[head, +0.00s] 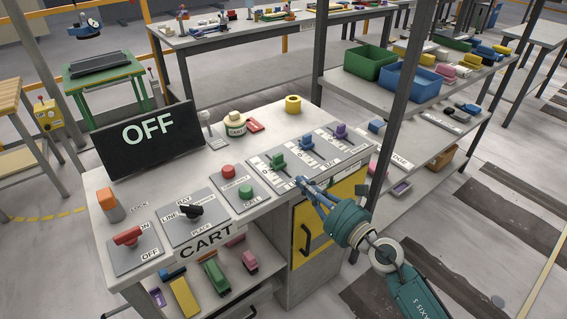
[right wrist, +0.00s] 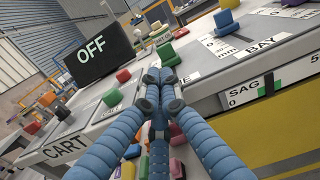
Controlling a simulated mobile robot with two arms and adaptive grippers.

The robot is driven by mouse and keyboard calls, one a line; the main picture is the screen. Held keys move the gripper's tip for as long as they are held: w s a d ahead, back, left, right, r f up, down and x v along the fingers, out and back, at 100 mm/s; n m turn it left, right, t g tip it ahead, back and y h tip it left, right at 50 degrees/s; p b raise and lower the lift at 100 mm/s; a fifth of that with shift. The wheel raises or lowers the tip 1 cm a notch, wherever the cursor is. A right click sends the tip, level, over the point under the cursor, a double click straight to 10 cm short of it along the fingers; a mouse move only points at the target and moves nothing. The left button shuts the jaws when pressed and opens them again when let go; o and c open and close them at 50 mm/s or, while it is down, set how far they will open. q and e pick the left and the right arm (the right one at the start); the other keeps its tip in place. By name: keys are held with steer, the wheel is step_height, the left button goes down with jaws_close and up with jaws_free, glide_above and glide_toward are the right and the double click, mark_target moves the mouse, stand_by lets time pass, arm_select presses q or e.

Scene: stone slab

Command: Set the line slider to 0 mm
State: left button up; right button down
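Three slider knobs sit on the grey panels at the desk's right end: a green one (head: 278,161), a blue one (head: 306,143) and a purple one (head: 340,130). Their labels are too small in the head view to tell which is the line slider. My left gripper is out of view.
A black screen (head: 148,138) reads OFF. Left of the sliders are a red switch (head: 127,236), a black selector (head: 190,211) and red and green buttons (head: 246,191). A dark post (head: 397,95) stands to the right. A SAG gauge (right wrist: 245,88) is on the front edge.

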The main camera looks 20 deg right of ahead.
glide_toward(277, 160)
steer(key=x, duration=0.3)
steer(key=shift+w+a, duration=0.15)
steer(key=shift+w, duration=0.2)
steer(key=shift+x, duration=1.6)
steer(key=shift+w, duration=0.1)
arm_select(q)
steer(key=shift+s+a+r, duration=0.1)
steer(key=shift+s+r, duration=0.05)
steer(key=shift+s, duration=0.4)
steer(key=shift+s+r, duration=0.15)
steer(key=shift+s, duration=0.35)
arm_select(e)
steer(key=shift+w+a, duration=0.15)
steer(key=shift+w, duration=0.3)
